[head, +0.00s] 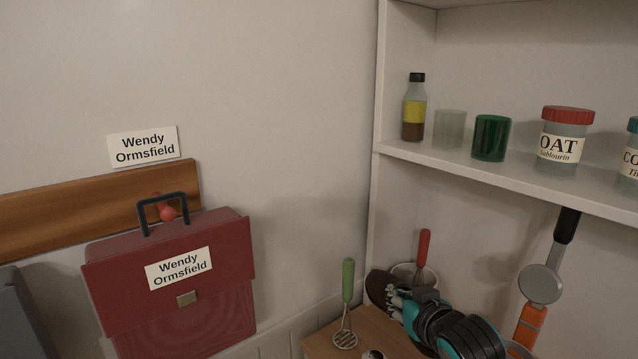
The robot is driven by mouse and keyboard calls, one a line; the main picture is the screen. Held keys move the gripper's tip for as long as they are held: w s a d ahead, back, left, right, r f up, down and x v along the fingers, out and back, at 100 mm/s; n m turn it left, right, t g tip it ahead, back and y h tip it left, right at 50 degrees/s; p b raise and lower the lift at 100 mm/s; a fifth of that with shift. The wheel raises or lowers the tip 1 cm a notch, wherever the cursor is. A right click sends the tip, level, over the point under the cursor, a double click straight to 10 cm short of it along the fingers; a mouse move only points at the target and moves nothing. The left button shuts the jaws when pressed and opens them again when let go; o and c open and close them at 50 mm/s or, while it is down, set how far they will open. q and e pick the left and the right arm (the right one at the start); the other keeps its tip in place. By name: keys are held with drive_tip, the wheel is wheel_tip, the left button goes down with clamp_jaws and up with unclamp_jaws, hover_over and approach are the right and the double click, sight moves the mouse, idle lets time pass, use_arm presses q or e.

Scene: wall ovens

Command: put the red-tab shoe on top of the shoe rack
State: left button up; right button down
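I see no red-tab shoe and no shoe rack that I can make out in the head view. My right gripper (396,302) is at the bottom, right of centre, above a wooden surface. Its arm comes in from the bottom edge. A dark brown rounded thing (377,286) shows just behind its fingers; I cannot tell what it is or whether they touch. The fingers are too small and overlapped to tell open from shut. My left gripper is not in view.
The wooden surface (374,331) bears a green-handled masher (347,290). A red-handled utensil (423,250) stands behind my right gripper. A white shelf (460,165) with a bottle, cups and jars is above. A red satchel (178,328) hangs left on a wooden board (60,217).

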drive_tip(key=s, duration=0.1)
drive_tip(key=s+d+p, duration=0.1)
drive_tip(key=s, duration=0.1)
drive_tip(key=shift+s+d+f+h, duration=0.15)
drive_tip(key=shift+s+f+h, duration=0.15)
drive_tip(key=shift+f, duration=0.1)
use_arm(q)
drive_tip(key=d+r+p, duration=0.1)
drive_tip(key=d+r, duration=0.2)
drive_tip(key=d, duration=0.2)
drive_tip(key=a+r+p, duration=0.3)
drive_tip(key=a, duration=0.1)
use_arm(e)
drive_tip(key=s+d+m+h, duration=0.2)
drive_tip(key=s, duration=1)
use_arm(q)
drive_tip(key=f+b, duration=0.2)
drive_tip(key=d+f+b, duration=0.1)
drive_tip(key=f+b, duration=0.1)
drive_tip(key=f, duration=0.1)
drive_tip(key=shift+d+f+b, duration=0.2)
drive_tip(key=shift+b, duration=0.2)
use_arm(e)
drive_tip(key=f, duration=0.4)
drive_tip(key=shift+w+f, duration=0.1)
drive_tip(key=shift+w, duration=0.15)
